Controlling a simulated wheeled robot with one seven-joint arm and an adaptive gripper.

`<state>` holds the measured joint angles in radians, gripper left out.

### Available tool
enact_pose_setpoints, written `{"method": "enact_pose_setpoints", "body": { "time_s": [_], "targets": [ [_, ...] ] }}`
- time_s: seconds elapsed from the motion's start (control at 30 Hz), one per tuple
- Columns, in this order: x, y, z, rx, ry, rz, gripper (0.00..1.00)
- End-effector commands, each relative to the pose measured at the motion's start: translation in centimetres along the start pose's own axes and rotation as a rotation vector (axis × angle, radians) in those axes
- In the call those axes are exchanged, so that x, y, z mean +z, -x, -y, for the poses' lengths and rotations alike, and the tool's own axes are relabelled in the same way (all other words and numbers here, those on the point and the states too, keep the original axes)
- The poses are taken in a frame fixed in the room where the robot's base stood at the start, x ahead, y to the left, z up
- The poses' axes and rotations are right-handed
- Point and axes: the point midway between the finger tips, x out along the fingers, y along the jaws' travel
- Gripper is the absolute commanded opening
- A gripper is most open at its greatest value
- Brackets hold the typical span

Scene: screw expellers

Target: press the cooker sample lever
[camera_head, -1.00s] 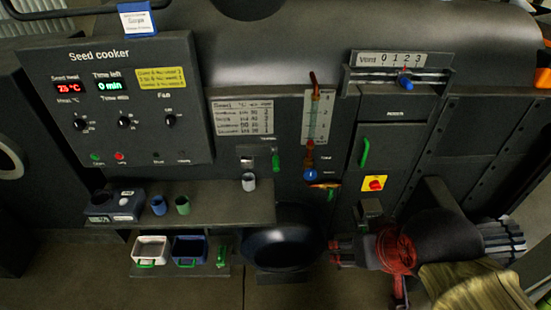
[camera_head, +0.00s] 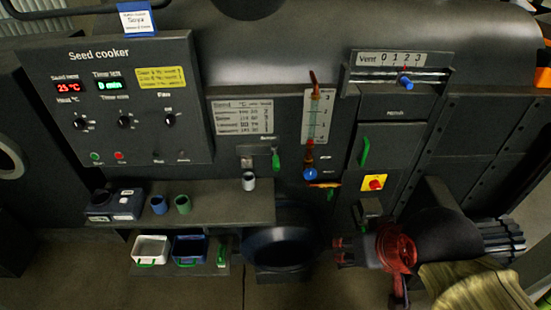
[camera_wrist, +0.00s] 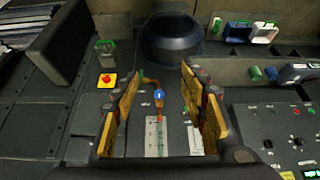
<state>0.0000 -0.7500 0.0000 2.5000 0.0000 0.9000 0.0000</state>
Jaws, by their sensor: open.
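The cooker sample lever looks to be the green handle (camera_head: 275,159) on the front of the seed cooker, beside a small metal outlet (camera_head: 246,162). A small grey cup (camera_head: 249,181) stands on the shelf below the outlet. My gripper (camera_head: 343,252) is low and to the right of the lever, apart from it and beside the black bowl. In the wrist view my gripper (camera_wrist: 162,72) is open, its two yellow-padded fingers spread with nothing held between them. I cannot make out the lever clearly there; the right finger may hide it.
A blue-knobbed valve (camera_head: 310,174) with an orange pipe sits right of the lever. A red button on yellow (camera_head: 374,182) and a green door handle (camera_head: 364,152) are further right. The shelf (camera_head: 225,205) holds cups; a black bowl (camera_head: 283,243) sits below.

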Motion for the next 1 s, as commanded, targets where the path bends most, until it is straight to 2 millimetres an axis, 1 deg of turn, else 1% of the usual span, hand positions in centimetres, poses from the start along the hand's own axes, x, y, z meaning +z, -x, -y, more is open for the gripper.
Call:
{"method": "enact_pose_setpoints", "body": {
  "time_s": [0.07, 0.7, 1.0],
  "targets": [
    [0.0, 0.0, 0.0, 0.0, 0.0, 0.0, 0.37],
    [0.0, 0.0, 0.0, 0.0, 0.0, 0.0, 0.01],
    [0.0, 0.0, 0.0, 0.0, 0.0, 0.0, 0.0]
  ]
}}
